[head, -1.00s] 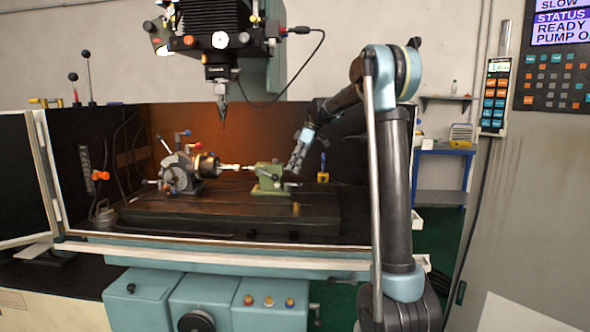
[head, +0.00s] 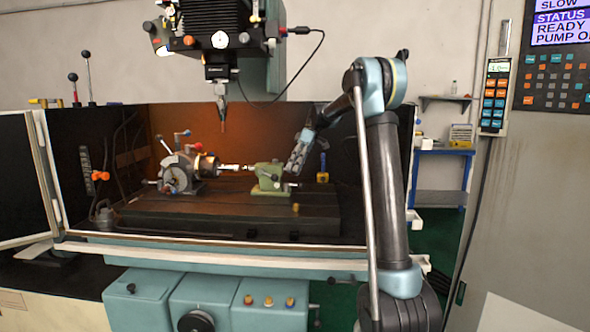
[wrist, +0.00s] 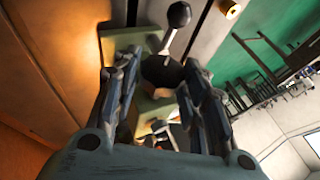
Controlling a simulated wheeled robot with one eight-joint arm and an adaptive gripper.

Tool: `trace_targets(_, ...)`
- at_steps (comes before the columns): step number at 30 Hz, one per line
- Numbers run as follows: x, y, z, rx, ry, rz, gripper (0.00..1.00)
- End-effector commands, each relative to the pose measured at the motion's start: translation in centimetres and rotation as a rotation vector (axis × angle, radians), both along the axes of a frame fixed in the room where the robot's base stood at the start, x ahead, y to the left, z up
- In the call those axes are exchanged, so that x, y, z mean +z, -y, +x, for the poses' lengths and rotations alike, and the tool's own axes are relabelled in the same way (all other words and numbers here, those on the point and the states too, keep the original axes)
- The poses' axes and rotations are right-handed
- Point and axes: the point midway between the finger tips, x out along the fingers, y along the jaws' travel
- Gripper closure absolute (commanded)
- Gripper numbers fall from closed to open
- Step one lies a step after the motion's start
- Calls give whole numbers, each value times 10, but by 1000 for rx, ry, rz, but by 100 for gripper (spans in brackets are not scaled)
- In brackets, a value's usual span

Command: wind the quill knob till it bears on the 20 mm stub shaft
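The indexing chuck (head: 178,172) stands at the left of the machine table in the head view. The pale stub shaft (head: 230,168) reaches from it toward the green tailstock (head: 267,178); their contact is too small to judge. My gripper (head: 293,166) is at the tailstock's right end. In the wrist view my gripper (wrist: 160,66) is open, its fingers on either side of a dark round knob (wrist: 160,71). A gap to the knob is hard to make out. A ball-ended lever (wrist: 177,18) rises beyond it. The green-yellow tailstock body (wrist: 122,45) is partly hidden by the left finger.
The spindle head (head: 221,70) hangs above the chuck and table. A small brass piece (head: 295,208) lies on the table (head: 230,215) in front of the tailstock. A blue-and-yellow item (head: 322,170) stands right of my gripper. The table front is mostly clear.

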Motion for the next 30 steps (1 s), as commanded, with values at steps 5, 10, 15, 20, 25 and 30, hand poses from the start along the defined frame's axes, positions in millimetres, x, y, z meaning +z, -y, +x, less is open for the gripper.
trace_targets(5, 0, 0, 0, 0, 1, 0, 42)
trace_targets(10, 0, 0, 0, 1, -1, -1, 42)
trace_targets(15, 4, 2, 2, 1, -1, -1, 42)
trace_targets(20, 21, 11, 13, -1, 0, 0, 42)
trace_targets(25, 48, 24, 28, 0, -1, 0, 42)
trace_targets(30, 72, 37, 42, 0, -2, 0, 42)
